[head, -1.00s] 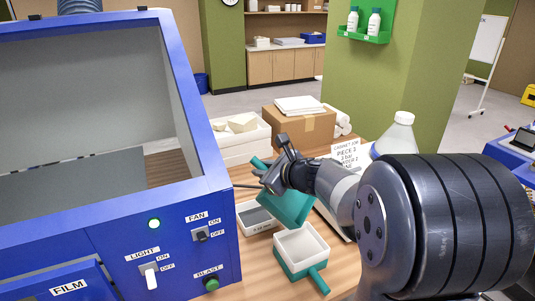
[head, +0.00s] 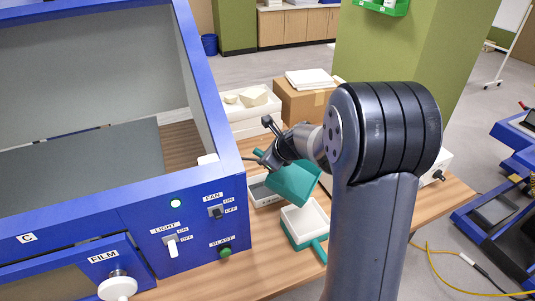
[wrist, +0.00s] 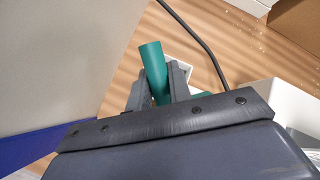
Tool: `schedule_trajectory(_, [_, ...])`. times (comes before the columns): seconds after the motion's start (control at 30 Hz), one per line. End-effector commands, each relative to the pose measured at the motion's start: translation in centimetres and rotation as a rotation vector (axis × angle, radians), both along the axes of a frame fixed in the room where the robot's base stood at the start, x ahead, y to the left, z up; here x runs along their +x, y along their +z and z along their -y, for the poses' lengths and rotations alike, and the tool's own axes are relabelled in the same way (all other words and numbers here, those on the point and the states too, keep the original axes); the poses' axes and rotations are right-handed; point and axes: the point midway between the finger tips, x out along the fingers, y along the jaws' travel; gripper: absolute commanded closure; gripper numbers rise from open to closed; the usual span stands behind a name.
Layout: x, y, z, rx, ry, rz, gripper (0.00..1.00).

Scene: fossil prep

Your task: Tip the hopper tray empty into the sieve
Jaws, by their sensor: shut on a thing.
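My gripper (head: 267,160) is shut on the handle of a teal tray (head: 293,184), which I take to be the hopper tray. The tray is strongly tilted, its underside towards the head camera, so its inside is hidden. In the wrist view the green handle (wrist: 153,68) stands between the fingers (wrist: 157,88). A white box with a grey floor and a label (head: 264,194), probably the sieve, lies just left of and partly behind the tray. I cannot tell whether anything is falling into it.
The blue cabinet (head: 230,190) is close on the left. Behind are a white bin with pale lumps (head: 243,118) and a cardboard box (head: 300,104).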

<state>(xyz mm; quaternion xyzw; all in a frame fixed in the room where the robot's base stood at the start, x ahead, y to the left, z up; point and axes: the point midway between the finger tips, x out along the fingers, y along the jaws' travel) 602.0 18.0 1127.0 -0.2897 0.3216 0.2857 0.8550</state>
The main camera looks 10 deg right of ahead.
Motion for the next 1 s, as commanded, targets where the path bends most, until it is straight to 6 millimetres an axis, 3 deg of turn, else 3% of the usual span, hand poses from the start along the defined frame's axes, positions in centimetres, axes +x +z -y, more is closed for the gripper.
schedule_trajectory(0.7, [0.8, -2.5, -0.3, -0.154, 0.000, -0.277, 1.00])
schedule_trajectory(1.0, [0.8, -2.7, -0.3, -0.170, -0.004, -0.306, 1.00])
